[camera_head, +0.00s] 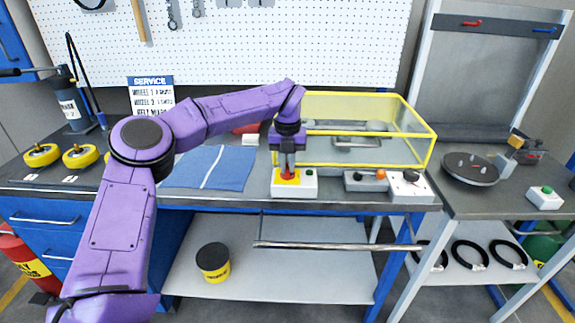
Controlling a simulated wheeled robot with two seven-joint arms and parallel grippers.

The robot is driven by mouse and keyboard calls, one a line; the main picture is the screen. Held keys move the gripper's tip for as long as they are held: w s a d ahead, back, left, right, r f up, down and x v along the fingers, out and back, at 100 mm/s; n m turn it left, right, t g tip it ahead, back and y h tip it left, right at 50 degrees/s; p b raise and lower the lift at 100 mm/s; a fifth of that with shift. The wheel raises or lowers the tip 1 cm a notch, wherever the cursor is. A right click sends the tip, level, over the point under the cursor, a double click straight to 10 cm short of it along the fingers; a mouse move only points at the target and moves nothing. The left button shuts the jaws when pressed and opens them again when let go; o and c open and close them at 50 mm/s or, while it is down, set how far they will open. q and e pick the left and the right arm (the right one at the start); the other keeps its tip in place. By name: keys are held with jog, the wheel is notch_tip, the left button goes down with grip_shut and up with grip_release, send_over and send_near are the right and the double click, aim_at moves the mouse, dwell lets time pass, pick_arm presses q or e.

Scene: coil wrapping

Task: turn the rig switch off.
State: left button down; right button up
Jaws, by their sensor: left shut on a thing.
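A pale switch box (308,188) stands at the front edge of the bench. It has a yellow plate with a red knob (288,176) and a small green button or lamp (309,172). My left gripper (287,168) points straight down over the yellow plate, shut on the red knob. The fingers hide part of the knob, and I cannot tell its exact angle. My right gripper is not in view.
Right of the switch are a grey box with an orange knob (381,174) and a white dial box (410,187). A yellow-framed clear guard (433,150) stands behind. A blue mat (212,166) lies left. A turntable (470,168) is on the right bench.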

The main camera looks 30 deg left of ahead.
pick_arm(q)
jog(key=c, duration=1.1)
grip_release()
jog(key=shift+c, duration=0.2)
jog(key=shift+r, duration=0.1)
notch_tip(320, 180, up, 10)
jog(key=shift+r, duration=0.15)
